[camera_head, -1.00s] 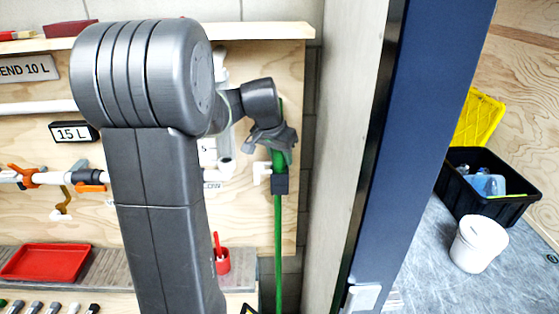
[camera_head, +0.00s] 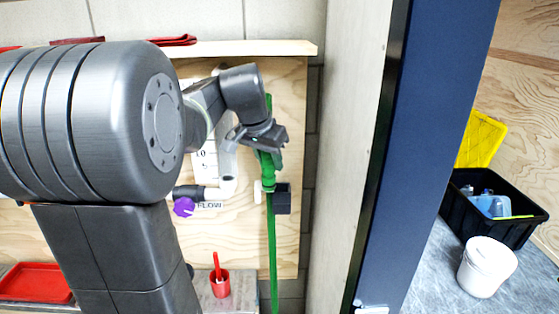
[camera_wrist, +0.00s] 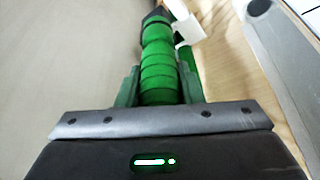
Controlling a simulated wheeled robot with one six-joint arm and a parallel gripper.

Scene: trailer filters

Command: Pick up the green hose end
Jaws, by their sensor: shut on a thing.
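The green hose end (camera_head: 266,170) hangs upright in front of the wooden panel, with the green hose (camera_head: 272,250) running straight down below it. A black block-shaped holder (camera_head: 283,199) and a white fitting sit beside its lower part. My gripper (camera_head: 268,145) is at the hose end's upper part, shut on it. In the wrist view the ribbed green hose end (camera_wrist: 158,65) lies between the two fingers of my gripper (camera_wrist: 160,85). Its far end meets a dark part and a white piece. I cannot tell whether it is clear of the holder.
A flow meter (camera_head: 205,160) and a pipe with a purple knob (camera_head: 184,207) are left of the hose. A grey wall and dark blue post (camera_head: 425,150) stand close on the right. A black crate (camera_head: 525,229) and white bucket (camera_head: 487,266) lie beyond.

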